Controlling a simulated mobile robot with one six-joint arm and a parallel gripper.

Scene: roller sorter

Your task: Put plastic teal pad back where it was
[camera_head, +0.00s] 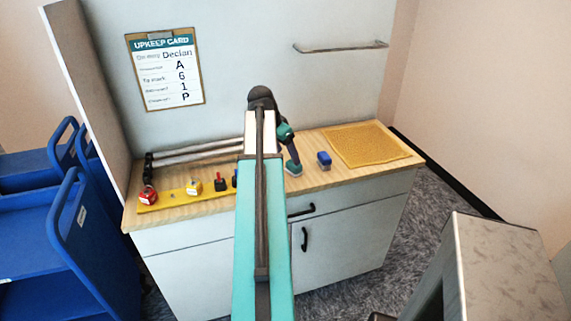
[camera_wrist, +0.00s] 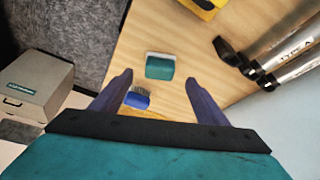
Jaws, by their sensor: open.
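The teal pad (camera_wrist: 160,67) lies on the wooden counter in the wrist view. It has a pale edge and sits just ahead of the gap between my fingertips, with nothing gripping it. My gripper (camera_wrist: 158,78) is open and empty, its two purple fingers spread wider than the pad. In the head view my gripper (camera_head: 291,153) points down over the counter, and the teal pad (camera_head: 293,168) shows beside its fingertips. I cannot tell the exact height of the fingers above the counter.
A blue brush (camera_head: 324,160) lies close to the right of the pad, before a yellow mat (camera_head: 366,144). A yellow strip (camera_head: 180,196) with several small items is at the left. Rollers (camera_head: 195,153) lie along the back wall. An upkeep card (camera_head: 165,70) hangs above.

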